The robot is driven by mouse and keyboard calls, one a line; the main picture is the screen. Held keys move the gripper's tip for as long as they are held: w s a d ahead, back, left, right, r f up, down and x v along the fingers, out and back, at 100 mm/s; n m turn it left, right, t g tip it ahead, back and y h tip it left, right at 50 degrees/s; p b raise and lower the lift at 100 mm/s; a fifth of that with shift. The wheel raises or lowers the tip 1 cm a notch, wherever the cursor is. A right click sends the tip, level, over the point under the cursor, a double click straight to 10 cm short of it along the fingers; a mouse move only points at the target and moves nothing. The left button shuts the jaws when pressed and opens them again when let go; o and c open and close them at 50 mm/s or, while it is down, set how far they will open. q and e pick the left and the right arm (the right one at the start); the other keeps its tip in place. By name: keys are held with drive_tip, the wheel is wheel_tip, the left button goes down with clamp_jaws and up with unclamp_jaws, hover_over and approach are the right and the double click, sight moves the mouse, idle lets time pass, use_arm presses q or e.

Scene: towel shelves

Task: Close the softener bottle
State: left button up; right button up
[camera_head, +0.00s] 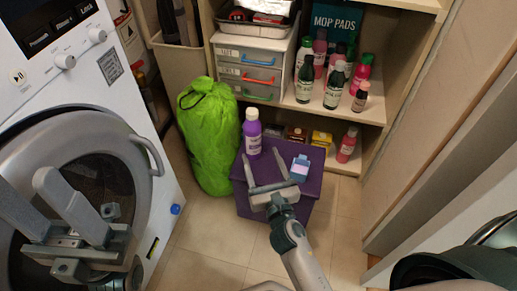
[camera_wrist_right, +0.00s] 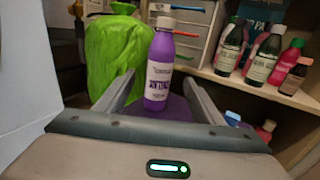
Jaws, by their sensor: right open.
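A purple bottle with a white cap (camera_head: 251,134) stands upright on a purple box; I take it for the softener bottle. It also shows in the right wrist view (camera_wrist_right: 158,70). Its cap sits on its top; whether it is fully closed cannot be told. My right gripper (camera_head: 261,154) is open and empty, its fingers pointing toward the bottle from the near side. In the right wrist view the bottle appears between the fingers, but contact cannot be told. My left gripper (camera_head: 22,184) is open and empty in front of the washing machine door.
The purple box (camera_head: 243,203) also bears a small blue-capped bottle (camera_head: 300,168) to the right. A green bag (camera_head: 208,140) stands close on the left. Shelves behind hold several bottles (camera_head: 334,86) and drawers (camera_head: 250,75). The washing machine (camera_head: 130,107) is at left.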

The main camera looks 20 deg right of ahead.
drive_tip(key=shift+s, duration=0.4)
